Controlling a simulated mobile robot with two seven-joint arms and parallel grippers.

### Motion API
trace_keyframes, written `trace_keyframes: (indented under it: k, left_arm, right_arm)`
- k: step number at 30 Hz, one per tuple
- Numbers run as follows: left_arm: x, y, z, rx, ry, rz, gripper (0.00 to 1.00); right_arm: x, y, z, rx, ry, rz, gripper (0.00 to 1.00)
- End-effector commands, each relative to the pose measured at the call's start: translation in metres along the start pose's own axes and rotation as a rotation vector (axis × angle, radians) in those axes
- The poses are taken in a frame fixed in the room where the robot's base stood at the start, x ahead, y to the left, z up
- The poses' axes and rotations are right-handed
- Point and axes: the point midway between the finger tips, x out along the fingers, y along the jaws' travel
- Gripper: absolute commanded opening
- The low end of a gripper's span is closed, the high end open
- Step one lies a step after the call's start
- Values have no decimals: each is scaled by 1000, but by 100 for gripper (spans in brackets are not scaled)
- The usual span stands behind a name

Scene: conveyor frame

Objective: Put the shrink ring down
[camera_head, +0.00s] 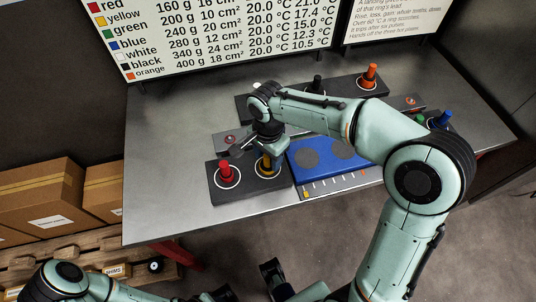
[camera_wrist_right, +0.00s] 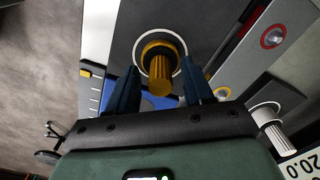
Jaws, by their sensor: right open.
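My right gripper (camera_wrist_right: 160,64) is open in the wrist view, with its dark fingers on either side of a yellow post (camera_wrist_right: 161,86). A yellow ring-like band (camera_wrist_right: 158,48) shows around the post, inside a white circle on a dark block; I cannot tell for sure that it is the shrink ring. In the head view the yellow post (camera_head: 264,165) stands on the front dark block (camera_head: 246,192), right of a red post (camera_head: 226,172), under my right gripper (camera_head: 262,148).
A blue plate (camera_head: 308,156) with round pads lies right of the block. Black (camera_head: 317,83), orange (camera_head: 370,75) and blue (camera_head: 441,119) posts stand behind and to the right. The grey table (camera_head: 160,150) is clear at left. A printed board (camera_head: 220,30) stands behind.

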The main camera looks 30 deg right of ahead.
Motion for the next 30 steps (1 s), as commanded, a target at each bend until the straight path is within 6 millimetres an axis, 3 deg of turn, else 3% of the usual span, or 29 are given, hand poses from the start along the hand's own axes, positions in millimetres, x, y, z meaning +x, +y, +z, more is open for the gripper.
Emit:
trace_keyframes:
  k: [5, 18, 24, 30]
  left_arm:
    - [-4, 1, 2, 0, -7, -1, 43]
    - [-17, 3, 10, -3, -29, -6, 43]
    - [-19, 3, 11, -3, -33, -8, 43]
    - [-18, 3, 11, -3, -34, -8, 43]
  right_arm:
    - [-20, -1, 0, 1, 1, -5, 51]
    - [-108, -1, 0, 0, 0, -3, 51]
    - [-123, 0, 0, 0, 0, -2, 51]
    - [-124, 0, 0, 0, 0, -1, 51]
